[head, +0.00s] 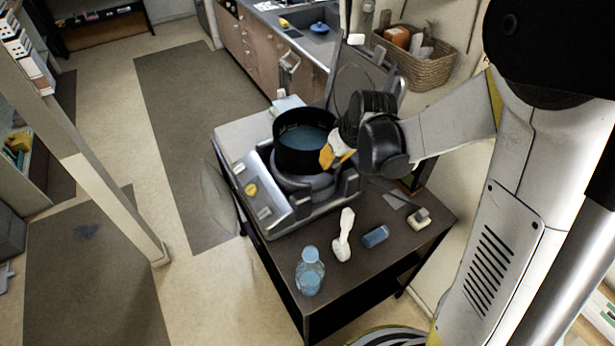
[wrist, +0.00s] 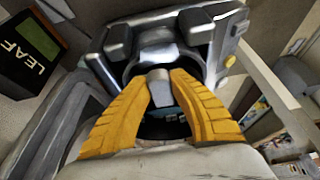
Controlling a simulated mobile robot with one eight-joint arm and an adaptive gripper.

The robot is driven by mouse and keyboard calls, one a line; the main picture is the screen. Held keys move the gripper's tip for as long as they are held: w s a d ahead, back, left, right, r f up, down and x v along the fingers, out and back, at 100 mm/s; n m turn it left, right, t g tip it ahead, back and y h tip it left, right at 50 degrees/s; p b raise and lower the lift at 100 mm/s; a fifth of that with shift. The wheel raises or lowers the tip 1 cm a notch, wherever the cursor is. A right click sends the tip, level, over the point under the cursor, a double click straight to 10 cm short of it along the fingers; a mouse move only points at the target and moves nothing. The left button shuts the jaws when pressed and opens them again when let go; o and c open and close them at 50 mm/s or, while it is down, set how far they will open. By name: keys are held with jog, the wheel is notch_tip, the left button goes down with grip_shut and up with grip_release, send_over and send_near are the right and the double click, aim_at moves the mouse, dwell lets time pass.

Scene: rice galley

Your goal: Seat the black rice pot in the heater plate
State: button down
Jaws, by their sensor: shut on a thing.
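The black rice pot (head: 287,158), open and bluish inside, is upright over the round well of the grey heater (head: 272,212). Its wall stands well above the heater's body; whether its bottom touches the plate inside is hidden. My gripper (head: 328,157) is at the pot's right side, its yellow fingers shut on the pot. In the wrist view the fingers (wrist: 160,80) close around a grey piece at the pot's side, and part of the dark pot (wrist: 160,130) shows between them. The heater (wrist: 205,30) lies beyond the fingers there.
The heater stands on a dark table (head: 345,285). A clear bottle (head: 310,270), a white paddle (head: 344,235), a blue block (head: 376,236) and a small pale block (head: 419,219) are at the table's front. A box marked LEAF (wrist: 25,50) is near the heater. A wicker basket (head: 430,70) is behind.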

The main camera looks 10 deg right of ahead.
jog(key=shift+f+b, duration=5.25)
jog(key=shift+f, duration=0.6)
dwell(0.8)
jog(key=c, duration=1.2)
grip_release()
jog(key=shift+r, duration=0.1)
jog(key=v, duration=1.2)
